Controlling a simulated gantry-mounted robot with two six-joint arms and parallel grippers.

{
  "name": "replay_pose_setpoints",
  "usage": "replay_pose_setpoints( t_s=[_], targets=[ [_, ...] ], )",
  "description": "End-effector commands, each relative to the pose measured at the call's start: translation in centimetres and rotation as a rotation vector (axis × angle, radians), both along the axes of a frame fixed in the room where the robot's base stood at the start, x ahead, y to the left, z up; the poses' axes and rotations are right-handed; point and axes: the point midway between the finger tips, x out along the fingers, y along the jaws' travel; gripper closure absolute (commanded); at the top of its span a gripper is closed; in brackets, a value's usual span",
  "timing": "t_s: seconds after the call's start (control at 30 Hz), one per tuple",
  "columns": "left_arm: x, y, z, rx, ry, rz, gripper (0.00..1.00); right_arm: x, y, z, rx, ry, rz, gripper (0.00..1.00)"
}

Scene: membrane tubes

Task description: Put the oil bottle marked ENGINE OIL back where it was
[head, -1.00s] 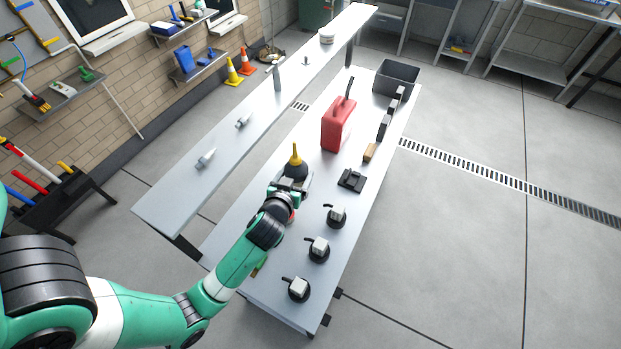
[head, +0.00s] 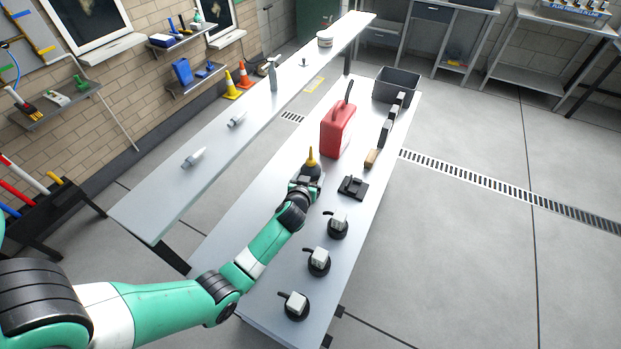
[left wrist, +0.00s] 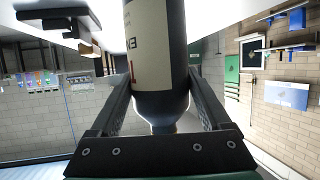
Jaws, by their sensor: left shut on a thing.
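The oil bottle (head: 311,158) is dark with a yellow spout, and only its top shows above my left gripper (head: 305,184) in the head view. In the left wrist view the bottle (left wrist: 176,85) has a pale label with part of its lettering visible, and it stands between the two fingers (left wrist: 161,105). The gripper is shut on it, over the middle of the near bench (head: 240,180). I cannot tell whether the bottle's base touches the bench. My right gripper is not in view.
A red canister (head: 337,130) stands just beyond the bottle. A black flat device (head: 352,188) lies to the right, with several black round-based fixtures (head: 318,261) along the near right edge. A grey bin (head: 396,84) is at the far end. The narrow shelf (head: 150,205) runs left.

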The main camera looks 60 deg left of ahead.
Motion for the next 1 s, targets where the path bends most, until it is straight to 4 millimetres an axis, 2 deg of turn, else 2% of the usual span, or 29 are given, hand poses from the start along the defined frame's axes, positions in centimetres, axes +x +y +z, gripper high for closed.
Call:
replay_pose_setpoints(
  t_s=[0.33,0.37,0.43,0.47,0.77,0.87,1.0],
  targets=[
    [0.1,0.0,-0.2,0.004,-0.004,-0.002,1.00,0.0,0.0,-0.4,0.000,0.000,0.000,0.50],
    [0.0,0.0,-0.3,0.001,-0.002,-0.001,0.16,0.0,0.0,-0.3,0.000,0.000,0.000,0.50],
    [0.0,0.0,-0.2,0.001,-0.002,-0.001,0.03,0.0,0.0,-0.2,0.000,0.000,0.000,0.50],
    [0.0,0.0,-0.2,0.001,-0.002,-0.001,0.00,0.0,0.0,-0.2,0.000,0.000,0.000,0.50],
    [0.0,0.0,0.4,0.002,-0.001,0.000,0.00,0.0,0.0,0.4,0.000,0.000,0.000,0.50],
    [-0.8,-1.0,0.8,0.002,-0.002,-0.002,0.00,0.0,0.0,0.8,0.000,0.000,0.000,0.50],
    [-2.6,-3.3,2.1,0.001,-0.001,-0.003,0.00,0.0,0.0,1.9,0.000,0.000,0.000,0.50]
  ],
)
